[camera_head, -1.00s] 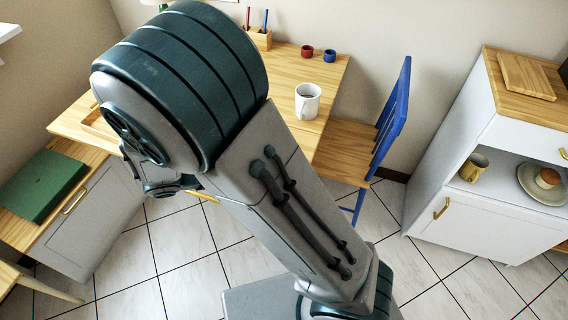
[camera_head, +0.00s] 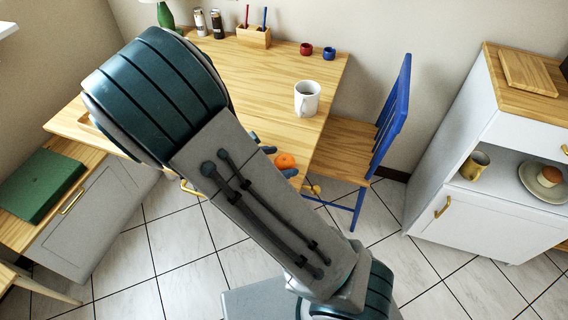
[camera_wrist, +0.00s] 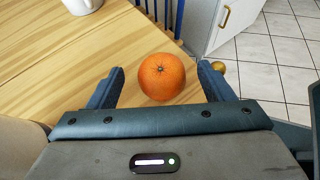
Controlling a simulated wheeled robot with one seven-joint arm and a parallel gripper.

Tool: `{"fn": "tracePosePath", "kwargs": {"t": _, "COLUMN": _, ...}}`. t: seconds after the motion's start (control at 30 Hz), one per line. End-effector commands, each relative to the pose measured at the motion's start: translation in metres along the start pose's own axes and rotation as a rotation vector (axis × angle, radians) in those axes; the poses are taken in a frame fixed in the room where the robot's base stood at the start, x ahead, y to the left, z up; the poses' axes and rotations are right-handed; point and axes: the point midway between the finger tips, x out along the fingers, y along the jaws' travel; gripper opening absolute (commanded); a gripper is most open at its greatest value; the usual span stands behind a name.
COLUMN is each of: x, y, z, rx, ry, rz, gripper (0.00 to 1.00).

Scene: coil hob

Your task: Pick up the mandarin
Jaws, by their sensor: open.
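The mandarin (camera_wrist: 162,77) is a round orange fruit on the wooden table (camera_wrist: 40,60), near the table's edge. In the wrist view it sits between the two blue fingers of my gripper (camera_wrist: 160,88), which are open with a gap on both sides of the fruit. In the head view the mandarin (camera_head: 285,161) shows just beyond my arm, with the blue fingertips (camera_head: 279,162) beside it. The rest of my gripper is hidden behind my arm there.
A white mug (camera_head: 307,98) stands on the table beyond the mandarin. A blue chair (camera_head: 390,120) is at the table's right side. A pen holder (camera_head: 254,36), a red cup (camera_head: 306,49) and a blue cup (camera_head: 329,53) stand at the back.

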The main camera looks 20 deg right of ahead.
Motion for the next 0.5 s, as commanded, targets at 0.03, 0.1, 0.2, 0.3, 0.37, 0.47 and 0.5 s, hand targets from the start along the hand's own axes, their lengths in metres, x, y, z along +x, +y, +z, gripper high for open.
{"fn": "tracePosePath", "kwargs": {"t": 0.03, "x": 0.009, "y": -0.001, "z": -0.001, "rx": -0.001, "ry": -0.002, "rz": -0.003, "gripper": 0.74}}
{"fn": "tracePosePath", "kwargs": {"t": 0.1, "x": 0.018, "y": 0.000, "z": -0.001, "rx": 0.000, "ry": -0.001, "rz": -0.003, "gripper": 0.74}}
{"fn": "tracePosePath", "kwargs": {"t": 0.2, "x": 0.024, "y": 0.000, "z": -0.001, "rx": 0.000, "ry": 0.000, "rz": -0.001, "gripper": 0.74}}
{"fn": "tracePosePath", "kwargs": {"t": 0.3, "x": 0.025, "y": 0.000, "z": 0.000, "rx": -0.001, "ry": 0.000, "rz": 0.000, "gripper": 0.74}}
{"fn": "tracePosePath", "kwargs": {"t": 0.37, "x": 0.025, "y": 0.000, "z": 0.000, "rx": 0.000, "ry": 0.001, "rz": 0.000, "gripper": 0.74}}
{"fn": "tracePosePath", "kwargs": {"t": 0.47, "x": 0.025, "y": 0.000, "z": 0.000, "rx": 0.000, "ry": 0.000, "rz": 0.000, "gripper": 0.66}}
{"fn": "tracePosePath", "kwargs": {"t": 0.5, "x": 0.025, "y": 0.000, "z": 0.000, "rx": 0.000, "ry": 0.000, "rz": 0.000, "gripper": 0.55}}
